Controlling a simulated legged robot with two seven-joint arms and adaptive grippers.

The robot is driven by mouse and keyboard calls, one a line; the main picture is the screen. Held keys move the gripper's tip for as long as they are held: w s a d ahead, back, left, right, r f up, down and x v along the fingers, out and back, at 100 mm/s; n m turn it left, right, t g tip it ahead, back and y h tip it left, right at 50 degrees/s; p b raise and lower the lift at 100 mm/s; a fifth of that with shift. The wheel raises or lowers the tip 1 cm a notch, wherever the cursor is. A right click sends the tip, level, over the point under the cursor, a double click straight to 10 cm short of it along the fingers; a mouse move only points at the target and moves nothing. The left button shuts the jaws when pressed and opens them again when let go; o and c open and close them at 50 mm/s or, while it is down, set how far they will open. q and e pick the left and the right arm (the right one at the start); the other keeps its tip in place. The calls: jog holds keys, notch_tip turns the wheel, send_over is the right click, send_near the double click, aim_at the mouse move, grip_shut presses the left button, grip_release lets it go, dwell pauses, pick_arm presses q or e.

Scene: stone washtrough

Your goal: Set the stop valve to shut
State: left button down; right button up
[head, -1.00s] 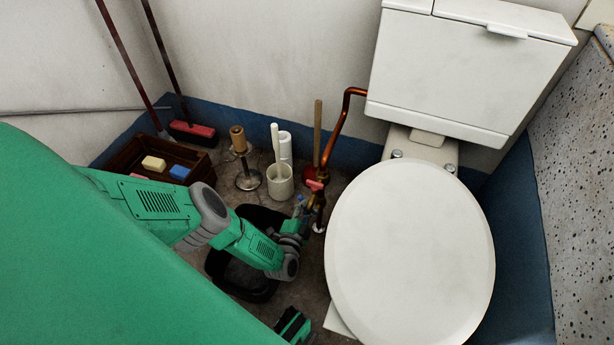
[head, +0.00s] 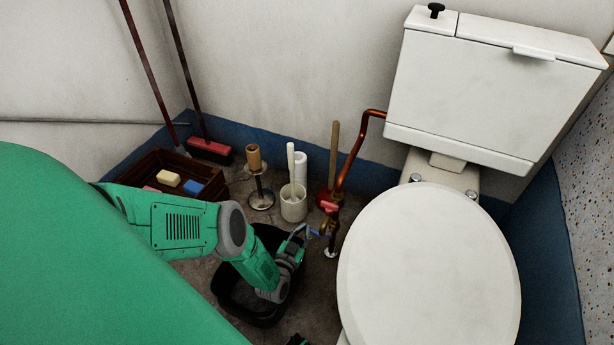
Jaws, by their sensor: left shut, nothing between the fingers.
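The stop valve (head: 331,212) sits low on the copper pipe, left of the toilet. A pinkish-red part shows on it, looking like its handle; its exact setting is too small to tell. My left gripper (head: 311,232) is shut and empty, just left of and slightly below that red part. A small blue piece shows at its fingertips, close to the pipe; I cannot tell whether it is part of the gripper or whether it touches the valve.
The toilet (head: 428,270) stands right of the pipe. A black tub (head: 262,312) lies under my left arm. A white brush holder (head: 293,206), a plunger (head: 333,160) and a paper stand (head: 260,198) stand behind. A wooden crate (head: 147,168) and brooms are at the back left.

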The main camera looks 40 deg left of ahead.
pick_arm(q)
jog(key=shift+s+a+f+n, duration=0.1)
jog(key=shift+a+f+n, duration=0.15)
jog(key=shift+f+n, duration=0.6)
pick_arm(e)
jog(key=shift+a, duration=0.1)
pick_arm(q)
jog(key=shift+r, duration=0.15)
jog(key=shift+s, duration=0.15)
